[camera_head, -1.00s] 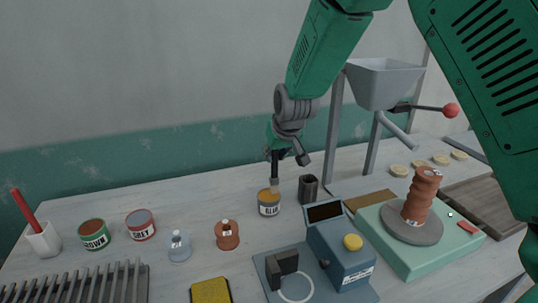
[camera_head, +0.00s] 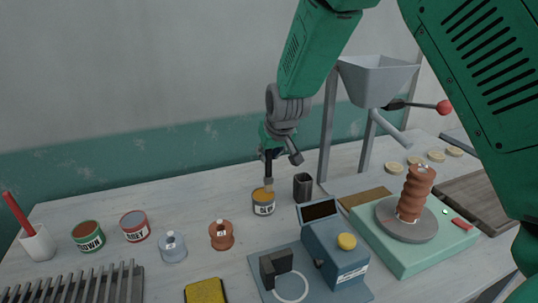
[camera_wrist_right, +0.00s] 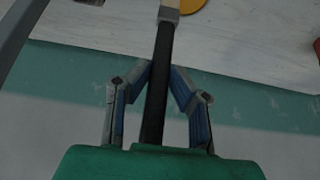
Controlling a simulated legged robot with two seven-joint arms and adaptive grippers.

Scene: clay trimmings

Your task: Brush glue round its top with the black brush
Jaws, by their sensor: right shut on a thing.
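My right gripper (camera_head: 276,148) is shut on the black brush (camera_head: 268,168) and holds it upright, bristles down. In the wrist view the gripper (camera_wrist_right: 161,70) closes round the black handle (camera_wrist_right: 157,100). The brush's pale tip is at the mouth of a small can (camera_head: 264,209) with yellow-orange contents; I cannot tell how deep it is. The can's label is too blurred to read surely. A ridged reddish-brown clay column (camera_head: 416,190) stands upright on a grey round wheel (camera_head: 390,225), apart from the brush at the right. My left gripper is not in view.
The wheel sits on a mint-green base (camera_head: 405,260). A dark square cup (camera_head: 303,188) stands close right of the can. A blue device (camera_head: 335,255) is in front. Two paint cans (camera_head: 88,236), small bottles (camera_head: 173,248) and a yellow sponge (camera_head: 205,291) stand left.

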